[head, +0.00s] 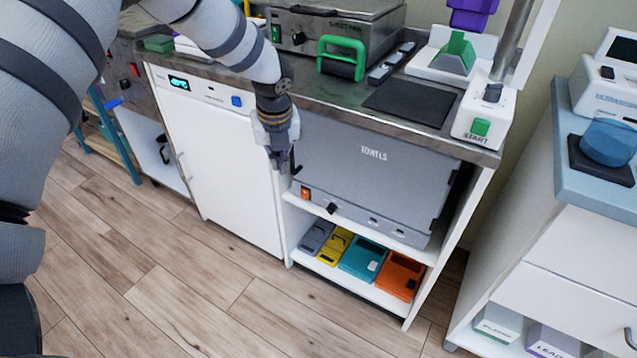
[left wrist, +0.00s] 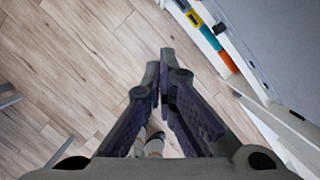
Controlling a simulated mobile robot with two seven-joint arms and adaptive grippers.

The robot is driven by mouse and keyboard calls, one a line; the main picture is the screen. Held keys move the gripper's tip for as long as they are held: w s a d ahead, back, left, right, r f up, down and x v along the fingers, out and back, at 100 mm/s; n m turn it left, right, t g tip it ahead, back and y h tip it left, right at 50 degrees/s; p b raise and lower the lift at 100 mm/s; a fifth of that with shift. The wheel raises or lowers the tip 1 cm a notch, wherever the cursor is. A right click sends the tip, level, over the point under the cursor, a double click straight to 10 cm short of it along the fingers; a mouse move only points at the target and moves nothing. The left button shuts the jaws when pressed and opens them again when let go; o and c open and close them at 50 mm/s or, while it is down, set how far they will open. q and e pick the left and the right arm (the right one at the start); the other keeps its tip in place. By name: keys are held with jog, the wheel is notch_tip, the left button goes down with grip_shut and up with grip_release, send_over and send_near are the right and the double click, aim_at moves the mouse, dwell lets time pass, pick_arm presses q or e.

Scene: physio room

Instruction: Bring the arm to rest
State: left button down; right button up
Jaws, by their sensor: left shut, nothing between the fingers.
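My left arm (head: 235,45) comes in from the upper left in the head view and bends down at the wrist. My left gripper (head: 281,167) points down in front of the cabinet, at the left edge of the grey TOWELS unit. In the left wrist view its fingers (left wrist: 157,65) meet at the tips with nothing between them, above the wooden floor. From these views I cannot tell whether it touches the cabinet front. My right gripper is not in view.
The grey TOWELS unit (head: 375,165) sits under the dark counter (head: 335,115), beside a white door (head: 225,165). Coloured boxes, one orange (head: 401,275), lie on the shelf below. A blue-topped cabinet (head: 575,180) stands at right. The wooden floor (head: 170,290) in front is clear.

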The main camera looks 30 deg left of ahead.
pick_arm(q)
jog(key=s+d+f+n+g+h, duration=0.1)
jog(key=s+d+f+n+h, duration=0.1)
jog(key=s+d+f+n, duration=0.6)
jog(key=s+d+f+n+g+h, duration=0.1)
jog(key=s+d+f+n+g, duration=0.15)
jog(key=s+d+f, duration=0.6)
jog(key=s+a+r+n+y+p, duration=0.1)
jog(key=s+a+n, duration=0.1)
jog(key=s+n, duration=1.4)
jog(key=s+g, duration=0.1)
jog(key=s, duration=0.9)
jog(key=shift+s+r, duration=0.25)
jog(key=shift+s, duration=0.15)
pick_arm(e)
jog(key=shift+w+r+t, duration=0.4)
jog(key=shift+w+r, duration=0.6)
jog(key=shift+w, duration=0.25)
pick_arm(q)
jog(key=shift+d+n, duration=0.1)
jog(key=shift+n, duration=0.15)
